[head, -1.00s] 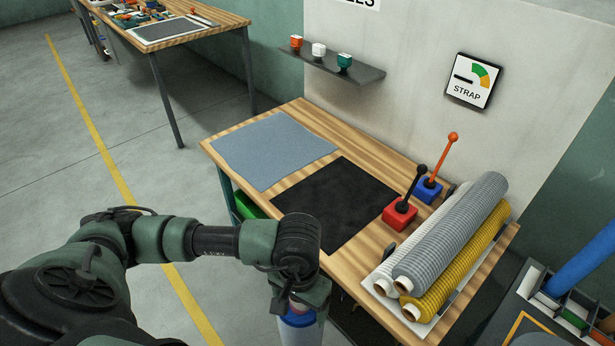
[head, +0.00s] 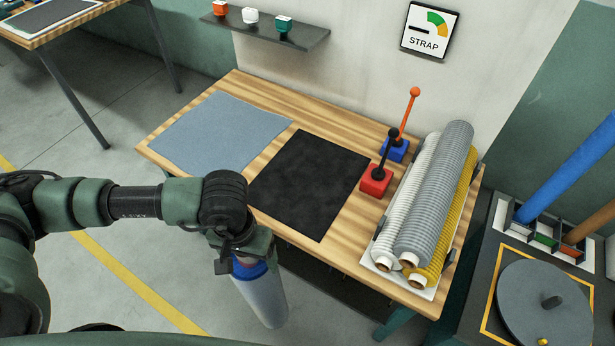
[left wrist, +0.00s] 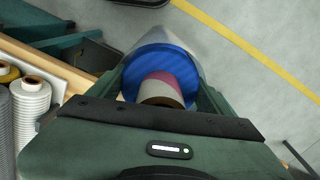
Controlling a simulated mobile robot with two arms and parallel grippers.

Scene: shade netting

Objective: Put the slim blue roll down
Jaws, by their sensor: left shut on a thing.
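My left gripper (head: 243,258) is shut on a roll (head: 265,299) with a bright blue end and a pale, greyish body. The roll hangs steeply, slightly tilted, in front of the table's near edge and above the floor. In the left wrist view the roll's blue end (left wrist: 158,72) sits between the fingers, with a pinkish band and a tan core. A long, slim blue roll (head: 572,170) leans in a sectioned rack (head: 541,238) at the right. My right gripper is not in view.
The wooden table (head: 336,258) bears a grey-blue sheet (head: 220,132), a black sheet (head: 312,185), red (head: 376,181) and blue (head: 395,150) lever boxes, and several netting rolls (head: 436,200) on a white tray. A round grey disc (head: 530,315) lies at the lower right.

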